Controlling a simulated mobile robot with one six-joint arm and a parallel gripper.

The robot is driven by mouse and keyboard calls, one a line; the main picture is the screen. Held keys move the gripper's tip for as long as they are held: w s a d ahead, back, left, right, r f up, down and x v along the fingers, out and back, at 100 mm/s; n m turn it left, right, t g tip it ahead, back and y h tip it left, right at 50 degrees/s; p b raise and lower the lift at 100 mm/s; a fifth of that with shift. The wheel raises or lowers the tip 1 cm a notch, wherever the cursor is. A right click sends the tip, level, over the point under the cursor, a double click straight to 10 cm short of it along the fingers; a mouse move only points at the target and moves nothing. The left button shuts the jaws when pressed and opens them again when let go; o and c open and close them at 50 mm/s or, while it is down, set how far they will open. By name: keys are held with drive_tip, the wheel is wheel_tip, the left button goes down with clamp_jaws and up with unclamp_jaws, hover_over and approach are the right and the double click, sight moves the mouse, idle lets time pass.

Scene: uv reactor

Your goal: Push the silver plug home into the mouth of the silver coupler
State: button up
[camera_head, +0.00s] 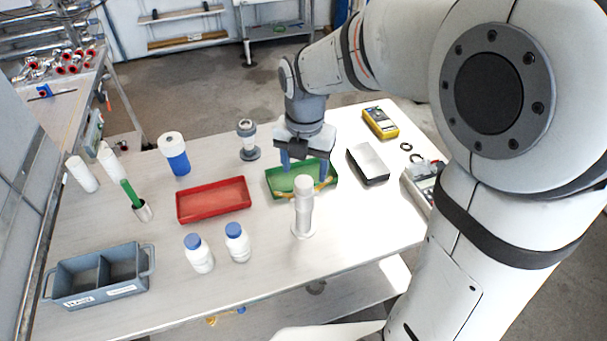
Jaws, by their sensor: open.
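A pale silver-white upright post (303,212) of stacked cylinders stands on a round foot in front of the green tray. It may be the coupler with the plug in its top, but I cannot tell the two apart or see any gap between them. A second short upright fitting (247,138), silver-topped on a dark grey base, stands behind the trays. My gripper (305,172) points down over the green tray, behind the pale post in this view. Its blue fingers are spread apart and nothing shows held between them. The post hides part of the space below the gripper.
A green tray (272,181) lies below my gripper, with a red tray (213,208) to its left. Two white bottles (199,258) stand in front. A grey divided caddy (97,296) is at front left. A black box (368,163) and yellow meter (380,122) are right.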

sight(304, 180)
drive_tip(key=shift+r, duration=2.35)
drive_tip(key=shift+s+d+r+m, duration=0.1)
drive_tip(key=shift+s+d+m, duration=0.3)
drive_tip(key=shift+m, duration=0.3)
drive_tip(key=s+d+m+t, duration=0.1)
drive_tip(key=s+d+m, duration=0.2)
drive_tip(key=m, duration=0.7)
drive_tip(key=s+d+f+m+t, duration=0.1)
drive_tip(key=s+d+m, duration=0.3)
drive_tip(key=m, duration=0.6)
drive_tip(key=s+d+m+t, duration=0.1)
drive_tip(key=s+d+m, duration=0.3)
drive_tip(key=m, duration=0.6)
drive_tip(key=shift+s+d+f, duration=0.15)
drive_tip(key=shift+s, duration=0.45)
